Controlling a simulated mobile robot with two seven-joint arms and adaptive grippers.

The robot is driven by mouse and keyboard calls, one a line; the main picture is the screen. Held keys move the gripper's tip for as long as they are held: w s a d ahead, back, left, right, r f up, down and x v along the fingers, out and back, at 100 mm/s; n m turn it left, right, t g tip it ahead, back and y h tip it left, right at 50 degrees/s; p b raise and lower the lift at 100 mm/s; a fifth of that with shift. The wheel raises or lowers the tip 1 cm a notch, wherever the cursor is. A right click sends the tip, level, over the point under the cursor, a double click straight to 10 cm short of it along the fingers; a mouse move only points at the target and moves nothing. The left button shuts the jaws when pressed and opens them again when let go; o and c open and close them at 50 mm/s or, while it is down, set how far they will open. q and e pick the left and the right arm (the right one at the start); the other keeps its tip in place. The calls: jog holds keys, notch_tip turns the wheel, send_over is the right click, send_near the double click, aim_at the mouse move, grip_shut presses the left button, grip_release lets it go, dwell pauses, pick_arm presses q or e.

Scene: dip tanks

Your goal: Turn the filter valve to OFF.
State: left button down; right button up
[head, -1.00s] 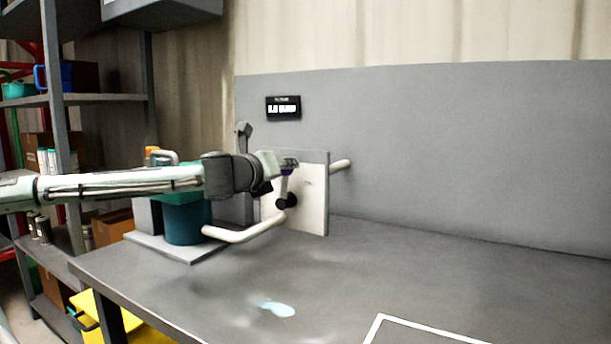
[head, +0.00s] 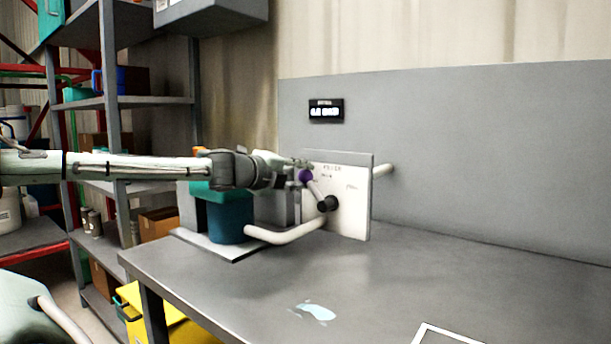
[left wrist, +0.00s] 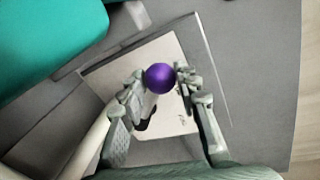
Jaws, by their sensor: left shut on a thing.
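The filter valve is a white panel (head: 352,205) with a black hub (head: 328,204) and a pale lever ending in a purple knob (head: 305,177). The lever tilts up and to the left from the hub. My left gripper (head: 303,171) is shut on the lever's knob end. In the left wrist view the purple knob (left wrist: 160,78) sits between the two fingers of the left gripper (left wrist: 161,86). The small panel markings are too blurred to read surely. My right gripper is not in view.
A teal filter canister (head: 231,220) stands left of the panel, with a white pipe (head: 290,233) running to it. A small black display (head: 326,111) hangs on the back wall. A pale blue puddle (head: 315,312) lies on the grey bench (head: 430,285).

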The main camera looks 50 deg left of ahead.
pick_arm(q)
jog(key=shift+a+f+n, duration=0.25)
jog(key=shift+n, duration=0.15)
jog(key=c, duration=1.1)
grip_release()
jog(key=shift+f, duration=0.1)
notch_tip(320, 180, up, 10)
jog(key=shift+r, duration=0.1)
jog(key=shift+c, duration=0.3)
